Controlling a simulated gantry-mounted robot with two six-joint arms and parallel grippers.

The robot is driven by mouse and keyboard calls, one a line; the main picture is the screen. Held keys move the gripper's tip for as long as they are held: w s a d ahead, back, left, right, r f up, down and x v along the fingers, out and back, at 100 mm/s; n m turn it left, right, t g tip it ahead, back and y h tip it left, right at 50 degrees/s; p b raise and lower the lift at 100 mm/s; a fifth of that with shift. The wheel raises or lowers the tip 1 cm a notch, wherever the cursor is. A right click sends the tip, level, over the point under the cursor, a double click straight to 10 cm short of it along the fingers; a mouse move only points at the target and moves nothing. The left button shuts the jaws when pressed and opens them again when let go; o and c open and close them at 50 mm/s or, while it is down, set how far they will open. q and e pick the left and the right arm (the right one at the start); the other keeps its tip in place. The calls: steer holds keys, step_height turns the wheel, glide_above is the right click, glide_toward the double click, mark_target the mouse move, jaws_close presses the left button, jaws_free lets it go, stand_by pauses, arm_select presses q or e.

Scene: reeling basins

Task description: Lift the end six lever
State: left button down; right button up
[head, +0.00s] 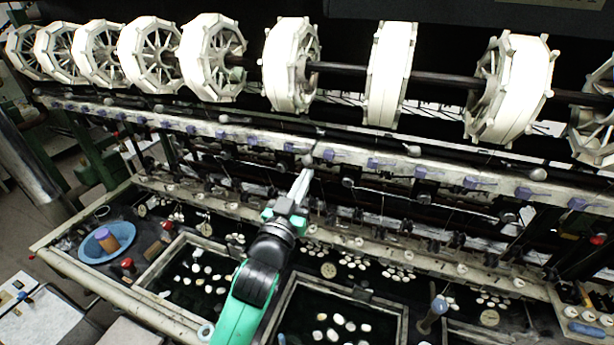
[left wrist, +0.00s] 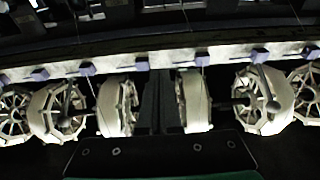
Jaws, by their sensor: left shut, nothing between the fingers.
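My left gripper (head: 303,177) is shut and empty in the head view, reaching up to the pale rail at the middle of the machine. Its dark fingers (left wrist: 159,102) point up side by side in the left wrist view. A grey lever knob (head: 308,160) is close by the fingertips; I cannot tell if they touch. Other round-ended levers show along the rail, one knob (head: 415,150) to the right and another (head: 538,174) farther right. No label shows which is the end six lever. My right gripper is not in view.
The pale rail (head: 235,133) with blue-purple blocks runs across, below several white reels (head: 390,72). Dark basins with pale cocoons lie below, behind a pale front edge (head: 110,288). A blue bowl (head: 90,250) stands at the left.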

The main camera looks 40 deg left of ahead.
mark_target(307, 161)
arm_select(q)
steer(key=shift+x, duration=0.95)
steer(key=shift+r, duration=0.45)
steer(key=shift+p, duration=0.3)
steer(key=shift+r+p, duration=0.85)
steer(key=shift+r, duration=0.3)
